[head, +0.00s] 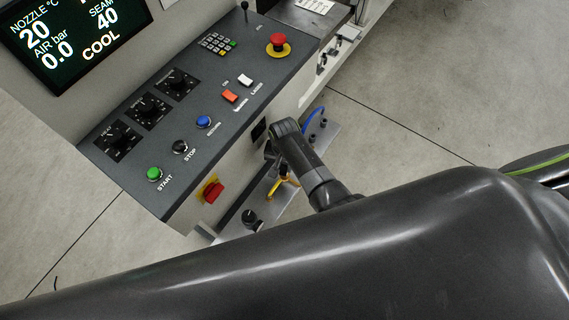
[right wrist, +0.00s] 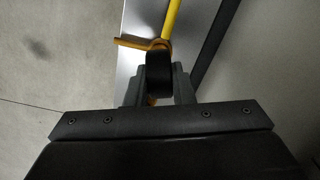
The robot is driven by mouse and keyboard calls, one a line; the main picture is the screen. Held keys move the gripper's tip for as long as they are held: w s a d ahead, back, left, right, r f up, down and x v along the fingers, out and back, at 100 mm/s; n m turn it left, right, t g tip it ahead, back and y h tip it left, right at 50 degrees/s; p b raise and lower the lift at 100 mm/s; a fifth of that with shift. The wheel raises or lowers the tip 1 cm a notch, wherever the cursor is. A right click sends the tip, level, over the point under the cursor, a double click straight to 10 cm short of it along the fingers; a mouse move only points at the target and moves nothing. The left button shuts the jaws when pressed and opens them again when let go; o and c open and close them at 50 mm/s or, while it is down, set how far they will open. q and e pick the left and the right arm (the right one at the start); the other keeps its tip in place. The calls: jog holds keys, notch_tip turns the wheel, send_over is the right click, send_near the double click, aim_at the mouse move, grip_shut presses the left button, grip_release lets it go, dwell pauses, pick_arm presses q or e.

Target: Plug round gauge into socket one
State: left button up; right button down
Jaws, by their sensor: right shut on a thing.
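My right gripper (right wrist: 158,88) is shut on a short black round piece, which I take to be the round gauge (right wrist: 158,72). In the right wrist view the piece sits between the two grey fingers, with a yellow hose or cable and an orange strip just beyond it. In the head view my dark right wrist is over the narrow metal shelf beside the console, and the held piece is mostly hidden there. Black fittings (head: 250,219) stand on the shelf. I cannot tell which one is socket one. My left gripper is not in view.
The console (head: 190,105) with buttons, knobs and a red emergency stop (head: 278,42) is close to my right wrist. Another red knob (head: 212,191) sticks out of its front. A blue hose (head: 313,117) rises from the shelf's far end.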

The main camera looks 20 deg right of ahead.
jog(key=c, duration=1.2)
grip_release()
jog(key=shift+o, duration=0.2)
notch_tip(320, 180, up, 17)
jog(key=p, duration=0.1)
jog(key=s+d+f+n+t, duration=0.2)
jog(key=s+d, duration=0.8)
jog(key=d, duration=0.1)
jog(key=s+d+r+n+t+h, duration=0.1)
jog(key=s+d+r+n, duration=0.15)
jog(key=s, duration=0.45)
jog(key=s+d+r+n+t+h, duration=0.1)
jog(key=s+d+r+n, duration=0.1)
jog(key=s+d+r, duration=0.35)
notch_tip(320, 180, down, 26)
jog(key=g, duration=0.2)
jog(key=s+a+f+y, duration=0.1)
jog(key=s+a+f, duration=0.1)
jog(key=s+f, duration=1.4)
jog(key=shift+f+m+g, duration=0.35)
jog(key=shift+f+g, duration=0.05)
jog(key=shift+f, duration=0.25)
